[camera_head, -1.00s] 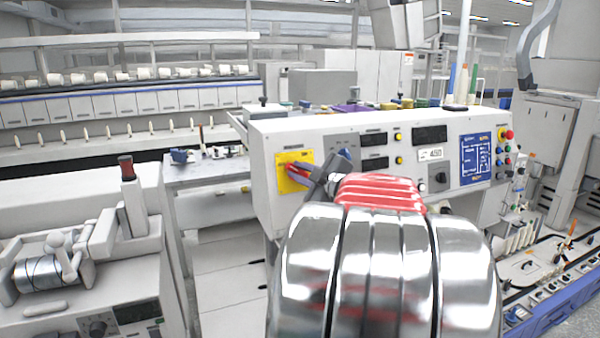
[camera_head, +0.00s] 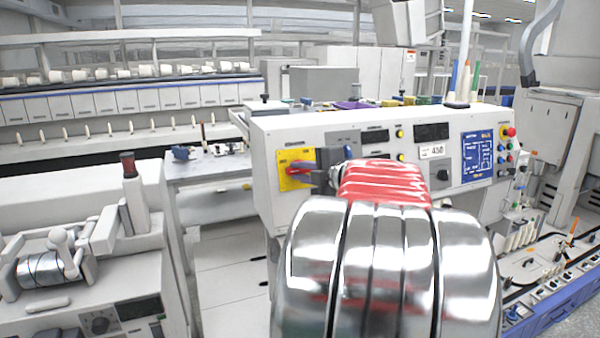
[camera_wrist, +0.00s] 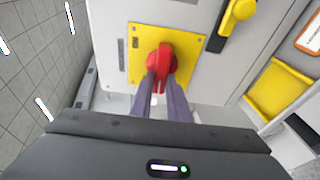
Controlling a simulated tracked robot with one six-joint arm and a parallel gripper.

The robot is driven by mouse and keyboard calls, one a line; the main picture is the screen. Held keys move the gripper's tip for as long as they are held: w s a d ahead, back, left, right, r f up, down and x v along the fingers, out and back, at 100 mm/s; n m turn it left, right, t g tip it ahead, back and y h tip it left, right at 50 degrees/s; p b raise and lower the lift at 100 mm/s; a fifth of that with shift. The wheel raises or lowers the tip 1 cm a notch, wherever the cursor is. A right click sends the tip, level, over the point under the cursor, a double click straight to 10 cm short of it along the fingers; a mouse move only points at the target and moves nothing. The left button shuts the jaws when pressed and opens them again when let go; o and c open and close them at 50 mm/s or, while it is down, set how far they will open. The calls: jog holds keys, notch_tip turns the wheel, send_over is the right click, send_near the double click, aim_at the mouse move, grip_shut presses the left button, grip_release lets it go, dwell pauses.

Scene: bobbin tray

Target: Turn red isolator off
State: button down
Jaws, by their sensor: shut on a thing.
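The red isolator handle (camera_head: 298,168) sits on a yellow square plate (camera_head: 286,184) at the left of the white control panel's front. In the wrist view the red handle (camera_wrist: 161,56) stands out from the yellow plate (camera_wrist: 190,45). My gripper (camera_head: 313,174) is at the handle, with its two fingers (camera_wrist: 163,80) shut on the handle from either side. The handle's near end is partly hidden between the fingers. In the head view my arm covers part of the panel to the right of the plate.
The white control panel (camera_head: 385,123) carries displays, yellow buttons and a blue diagram (camera_head: 476,158). A red button (camera_head: 509,132) is at its right end. A machine with a metal roller (camera_head: 42,268) stands at lower left. Pale floor (camera_head: 225,275) shows between them.

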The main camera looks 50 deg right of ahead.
jog(key=shift+w+a+f, duration=0.1)
jog(key=shift+a+f, duration=0.1)
jog(key=shift+f, duration=0.05)
jog(key=c, duration=2.1)
grip_release()
jog(key=o, duration=0.4)
jog(key=shift+d+r, duration=0.1)
jog(key=shift+r, duration=0.05)
jog(key=v, duration=1.3)
jog(key=shift+s, duration=0.4)
